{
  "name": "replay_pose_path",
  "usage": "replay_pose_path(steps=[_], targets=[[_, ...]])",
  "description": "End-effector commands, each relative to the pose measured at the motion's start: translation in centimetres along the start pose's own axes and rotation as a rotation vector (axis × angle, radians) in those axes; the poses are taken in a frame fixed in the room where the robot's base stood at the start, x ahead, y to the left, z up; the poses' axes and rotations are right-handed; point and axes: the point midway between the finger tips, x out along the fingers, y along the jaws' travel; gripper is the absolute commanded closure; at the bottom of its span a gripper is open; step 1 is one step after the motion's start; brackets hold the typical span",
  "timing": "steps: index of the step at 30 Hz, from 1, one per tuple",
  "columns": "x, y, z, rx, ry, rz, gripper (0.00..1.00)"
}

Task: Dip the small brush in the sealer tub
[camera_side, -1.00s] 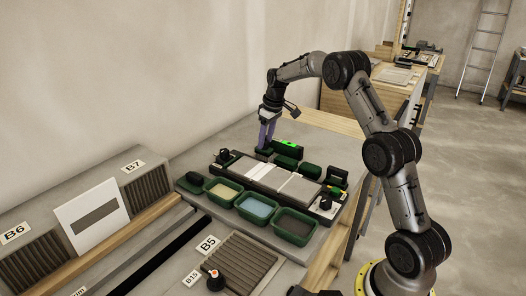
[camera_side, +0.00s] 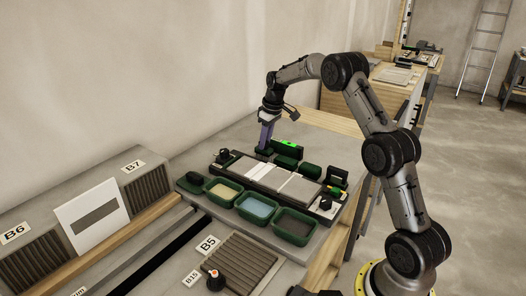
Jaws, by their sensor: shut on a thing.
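My gripper (camera_side: 265,146) points down at the far left of the work board, at a small dark green block (camera_side: 264,152). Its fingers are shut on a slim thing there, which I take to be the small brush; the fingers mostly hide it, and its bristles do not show. Three green-rimmed tubs stand in a row at the front: one with yellowish contents (camera_side: 223,190), one with blue liquid (camera_side: 257,208) and one with dark grey contents (camera_side: 293,224). No readable label shows which tub holds the sealer.
A dark tray with pale tiles (camera_side: 283,182) lies between my gripper and the tubs. A green box with a bright display (camera_side: 288,146) stands just right of my gripper. Several small green blocks stand behind the tiles. A black knob (camera_side: 224,154) is close on the left.

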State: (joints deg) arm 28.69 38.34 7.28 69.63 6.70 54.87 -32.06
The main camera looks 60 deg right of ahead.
Motion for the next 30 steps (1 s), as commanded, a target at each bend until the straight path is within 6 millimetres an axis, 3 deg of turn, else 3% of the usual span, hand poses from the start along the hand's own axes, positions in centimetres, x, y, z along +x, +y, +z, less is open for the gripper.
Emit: replay_pose_path(steps=[10,30], targets=[[-0.5,0.0,-0.2,0.0,0.004,0.002,1.0],[-6.4,0.1,-1.4,-0.001,0.004,0.003,1.0]])
